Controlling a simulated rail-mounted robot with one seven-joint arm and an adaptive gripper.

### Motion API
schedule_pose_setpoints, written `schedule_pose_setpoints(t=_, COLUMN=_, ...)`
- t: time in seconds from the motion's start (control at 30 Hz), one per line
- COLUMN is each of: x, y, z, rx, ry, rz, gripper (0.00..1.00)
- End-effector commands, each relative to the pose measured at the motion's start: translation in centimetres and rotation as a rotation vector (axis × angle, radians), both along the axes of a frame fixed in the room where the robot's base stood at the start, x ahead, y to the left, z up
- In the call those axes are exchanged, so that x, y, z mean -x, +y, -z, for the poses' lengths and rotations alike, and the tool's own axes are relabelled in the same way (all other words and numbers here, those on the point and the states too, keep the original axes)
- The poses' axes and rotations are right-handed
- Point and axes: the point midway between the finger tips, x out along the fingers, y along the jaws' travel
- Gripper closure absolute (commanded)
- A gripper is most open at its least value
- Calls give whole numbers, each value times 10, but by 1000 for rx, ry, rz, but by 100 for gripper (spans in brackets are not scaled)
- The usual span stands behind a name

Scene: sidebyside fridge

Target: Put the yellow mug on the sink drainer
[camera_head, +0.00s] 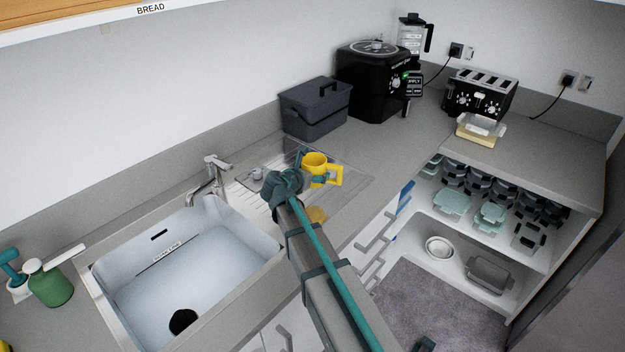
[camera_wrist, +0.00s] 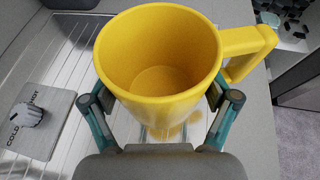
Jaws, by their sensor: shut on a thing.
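The yellow mug (camera_head: 316,162) is upright at the drainer, with its handle to the right. In the wrist view the mug (camera_wrist: 160,60) fills the middle, its open rim facing the camera, and it looks empty. My gripper (camera_head: 308,172) is shut on the mug body, with one finger on each side; the gripper also shows in the wrist view (camera_wrist: 155,98). The ribbed sink drainer (camera_head: 250,192) lies right of the sink basin; its ribs also show in the wrist view (camera_wrist: 72,60). A yellow patch shows on the drainer below the mug. I cannot tell whether the mug's base touches the drainer.
The sink basin (camera_head: 180,265) and tap (camera_head: 213,180) are left of the drainer. A dark lidded box (camera_head: 315,108) stands behind the mug, with a black appliance (camera_head: 372,80) beside it. A control knob (camera_wrist: 25,115) is at the drainer's left.

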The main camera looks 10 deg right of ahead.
Motion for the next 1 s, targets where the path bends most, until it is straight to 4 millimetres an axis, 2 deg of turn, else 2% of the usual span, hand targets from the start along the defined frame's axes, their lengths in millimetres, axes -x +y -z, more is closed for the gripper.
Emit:
schedule_pose_setpoints(t=0.1, x=-17, y=-2, z=16, rx=2, ry=1, rz=0, gripper=62)
schedule_pose_setpoints(t=0.5, x=-36, y=-6, z=42, rx=2, ry=1, rz=0, gripper=62)
schedule_pose_setpoints(t=0.73, x=-34, y=-6, z=69, rx=2, ry=0, rz=1, gripper=62)
schedule_pose_setpoints(t=1.0, x=-34, y=-6, z=72, rx=0, ry=-1, rz=0, gripper=62)
